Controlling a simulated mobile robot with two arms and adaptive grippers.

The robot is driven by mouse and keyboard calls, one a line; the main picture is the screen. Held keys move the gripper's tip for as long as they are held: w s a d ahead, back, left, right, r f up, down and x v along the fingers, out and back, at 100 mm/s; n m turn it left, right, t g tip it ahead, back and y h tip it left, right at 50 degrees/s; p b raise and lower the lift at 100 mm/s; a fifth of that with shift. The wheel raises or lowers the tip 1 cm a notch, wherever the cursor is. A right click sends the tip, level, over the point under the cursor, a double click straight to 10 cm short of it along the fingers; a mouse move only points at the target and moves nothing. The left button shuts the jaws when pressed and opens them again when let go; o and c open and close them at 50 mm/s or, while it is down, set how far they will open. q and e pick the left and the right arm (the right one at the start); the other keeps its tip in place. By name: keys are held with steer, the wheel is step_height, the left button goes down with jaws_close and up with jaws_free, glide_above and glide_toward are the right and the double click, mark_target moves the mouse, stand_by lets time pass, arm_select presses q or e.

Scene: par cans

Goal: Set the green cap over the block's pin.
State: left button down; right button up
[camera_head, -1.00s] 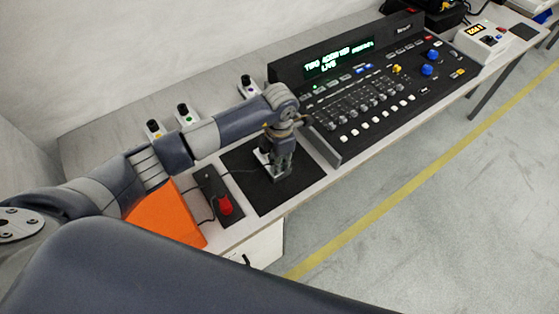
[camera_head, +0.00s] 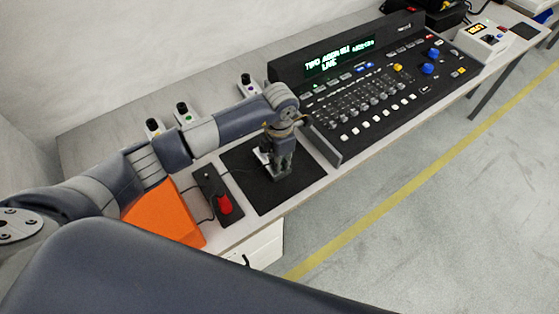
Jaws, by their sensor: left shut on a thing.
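My left gripper (camera_head: 280,176) points down over the black mat (camera_head: 300,187), its fingertips close to the mat. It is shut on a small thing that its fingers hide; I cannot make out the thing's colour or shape. A small pale piece (camera_head: 262,157) shows at the left side of the gripper, partly covered by it; I cannot tell whether it is the block. No pin and no green cap can be made out there. A white holder with a green mark (camera_head: 187,118) and a dark top stands at the back of the table. My right gripper is not in view.
A lighting console (camera_head: 370,95) stands right of the mat. An orange box (camera_head: 165,213) and a dark plate with a red knob (camera_head: 224,204) lie to the left. Holders with yellow (camera_head: 154,128) and purple (camera_head: 249,87) marks flank the green-marked one. The mat's front part is clear.

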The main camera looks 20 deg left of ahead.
arm_select(q)
steer(key=c, duration=1.3)
jaws_free()
steer(key=shift+f, duration=0.1)
steer(key=shift+c, duration=0.2)
step_height(320, 180, up, 12)
steer(key=shift+s, duration=0.1)
